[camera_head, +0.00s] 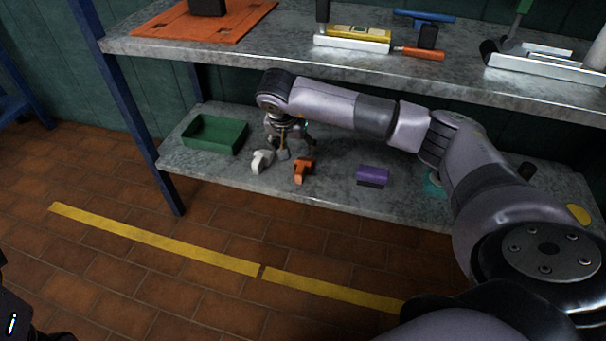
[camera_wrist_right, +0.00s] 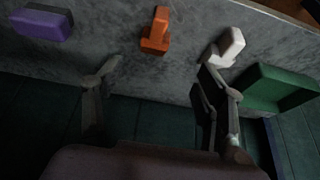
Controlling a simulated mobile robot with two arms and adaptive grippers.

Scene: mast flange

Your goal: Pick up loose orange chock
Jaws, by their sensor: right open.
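The orange chock (camera_head: 304,171) stands on the lower grey shelf, between a white chock (camera_head: 262,160) and a purple block (camera_head: 373,175). My right gripper (camera_head: 291,148) is open and empty above the shelf, slightly behind the orange chock. In the right wrist view, the orange chock (camera_wrist_right: 155,33) appears beyond the gap between the open fingers (camera_wrist_right: 163,78), clear of both. One finger lies close to the white chock (camera_wrist_right: 228,46) in that view; I cannot tell whether they touch. My left gripper is not seen.
A green tray (camera_head: 190,143) sits at the lower shelf's left end, also seen in the right wrist view (camera_wrist_right: 275,85). The upper shelf (camera_head: 275,62) overhangs my right arm and holds tools. A blue post (camera_head: 135,115) stands at the left. Shelf in front of the chocks is clear.

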